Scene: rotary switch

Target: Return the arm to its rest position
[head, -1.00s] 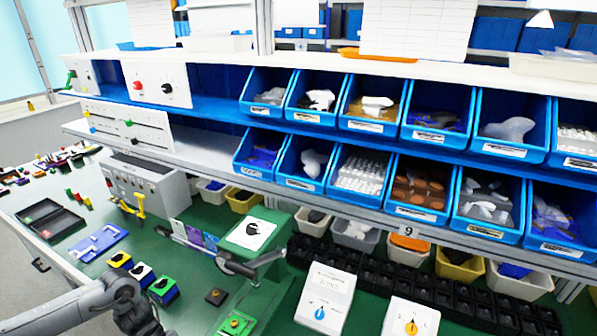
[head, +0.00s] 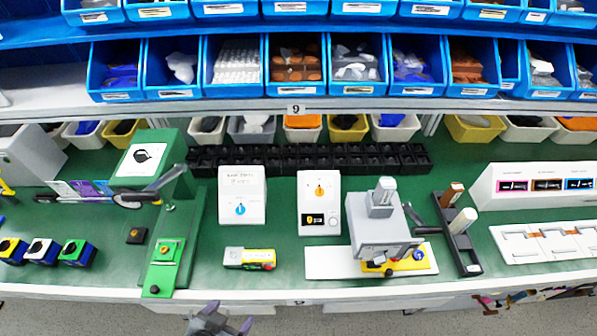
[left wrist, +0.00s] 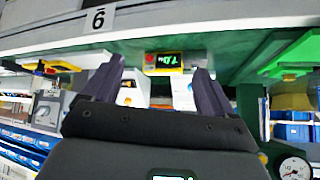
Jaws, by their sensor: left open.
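My left gripper (head: 226,322) shows at the bottom edge of the head view, in front of the table's front edge and apart from everything on the table. In the left wrist view its two dark fingers (left wrist: 157,78) are spread with nothing between them. My right gripper is not in view.
A small yellow and grey device (head: 249,258) lies near the table's front edge (head: 340,293). A green press-like fixture (head: 165,230) stands to its left, a grey machine (head: 380,235) to its right. Blue bins (head: 237,68) line the shelf behind. The floor in front looks clear.

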